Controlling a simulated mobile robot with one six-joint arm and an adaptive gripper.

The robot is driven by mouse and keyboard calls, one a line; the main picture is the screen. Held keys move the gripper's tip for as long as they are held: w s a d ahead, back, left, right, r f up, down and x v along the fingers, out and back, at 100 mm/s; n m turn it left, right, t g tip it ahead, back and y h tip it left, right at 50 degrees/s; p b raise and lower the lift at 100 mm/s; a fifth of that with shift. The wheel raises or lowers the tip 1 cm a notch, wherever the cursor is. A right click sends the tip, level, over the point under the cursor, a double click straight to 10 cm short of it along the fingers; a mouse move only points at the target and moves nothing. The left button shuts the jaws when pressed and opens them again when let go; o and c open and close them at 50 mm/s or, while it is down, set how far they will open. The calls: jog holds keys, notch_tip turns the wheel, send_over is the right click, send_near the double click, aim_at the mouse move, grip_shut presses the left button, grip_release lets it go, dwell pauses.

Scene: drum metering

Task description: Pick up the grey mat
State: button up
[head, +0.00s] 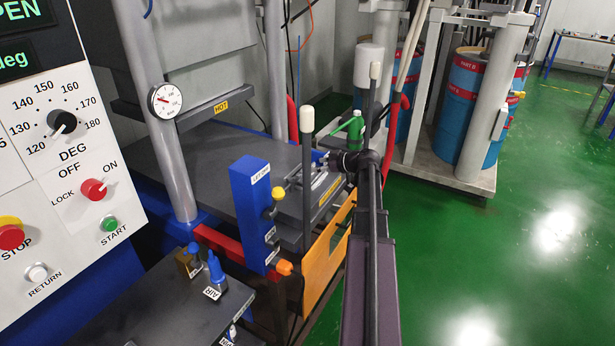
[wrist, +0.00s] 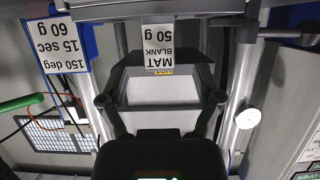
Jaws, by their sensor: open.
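I cannot pick out the grey mat for sure in either view. A white label reading MAT BLANK 50 g (wrist: 159,47) shows upside down in the wrist view, above the middle. My gripper (wrist: 160,98) is open, its two dark fingers wide apart with nothing seen between them except a pale panel farther off. In the head view my arm reaches up the middle toward the press, and its end lies among small metal parts, so the fingers are hard to make out. The dark grey lower plate (head: 228,155) of the press lies behind it.
A blue post (head: 251,212) and an orange panel (head: 327,258) stand close to my arm. A control panel (head: 62,180) fills the left. Small bottles (head: 216,268) stand on a dark shelf. Blue drums (head: 459,110) stand at the back; green floor is free on the right.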

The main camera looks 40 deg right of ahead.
jog(key=shift+b+x, duration=0.3)
jog(key=shift+x, duration=0.9)
jog(key=shift+c, duration=0.2)
jog(key=shift+s, duration=0.1)
grip_shut()
